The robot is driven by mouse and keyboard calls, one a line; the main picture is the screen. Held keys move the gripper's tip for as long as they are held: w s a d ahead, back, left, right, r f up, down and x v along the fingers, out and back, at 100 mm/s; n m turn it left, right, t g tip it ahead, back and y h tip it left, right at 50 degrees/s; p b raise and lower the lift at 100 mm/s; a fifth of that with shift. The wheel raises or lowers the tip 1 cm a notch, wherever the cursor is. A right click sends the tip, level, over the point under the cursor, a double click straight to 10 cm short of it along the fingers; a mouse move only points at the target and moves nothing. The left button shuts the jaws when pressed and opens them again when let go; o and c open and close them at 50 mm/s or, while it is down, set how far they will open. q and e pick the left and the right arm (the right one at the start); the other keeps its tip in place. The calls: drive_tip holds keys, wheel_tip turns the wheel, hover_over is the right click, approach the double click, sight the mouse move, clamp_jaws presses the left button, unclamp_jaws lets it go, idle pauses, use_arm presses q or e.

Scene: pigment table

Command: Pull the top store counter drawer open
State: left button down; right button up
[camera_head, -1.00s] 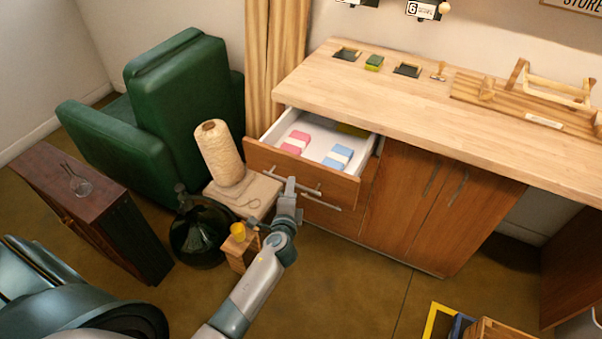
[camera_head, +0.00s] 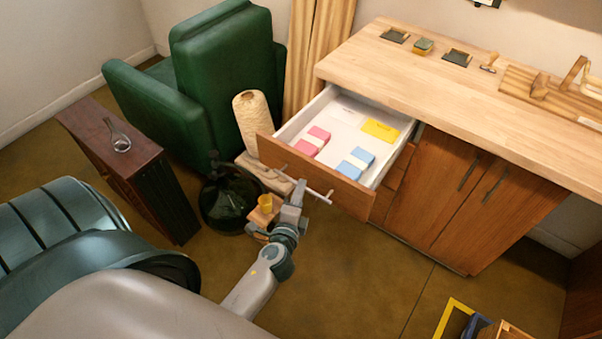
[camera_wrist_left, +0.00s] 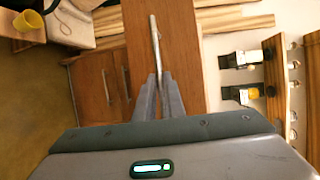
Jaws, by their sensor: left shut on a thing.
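The top drawer (camera_head: 318,179) of the wooden store counter (camera_head: 450,90) stands well open, its white inside showing. My left gripper (camera_head: 298,188) is at the drawer's metal bar handle (camera_head: 318,196) in the head view. In the left wrist view, the two fingers (camera_wrist_left: 158,84) are shut on the handle (camera_wrist_left: 154,38), with the brown drawer front behind it. My right gripper is not in view.
Left of the drawer, a cone of twine (camera_head: 254,122) stands on a wooden block. A green armchair (camera_head: 225,80) stands behind.

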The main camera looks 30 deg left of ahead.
use_arm(q)
drive_tip(key=c, duration=2)
unclamp_jaws()
drive_tip(key=shift+a, duration=0.1)
drive_tip(key=shift+o, duration=0.8)
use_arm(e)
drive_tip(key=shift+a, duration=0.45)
use_arm(q)
drive_tip(key=shift+s, duration=0.1)
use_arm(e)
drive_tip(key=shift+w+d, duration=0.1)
use_arm(q)
drive_tip(key=b+v, duration=0.3)
drive_tip(key=v, duration=0.8)
drive_tip(key=shift+s, duration=0.35)
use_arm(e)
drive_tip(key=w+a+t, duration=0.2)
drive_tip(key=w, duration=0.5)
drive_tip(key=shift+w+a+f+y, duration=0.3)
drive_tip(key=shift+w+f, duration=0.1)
use_arm(q)
drive_tip(key=shift+d, duration=0.25)
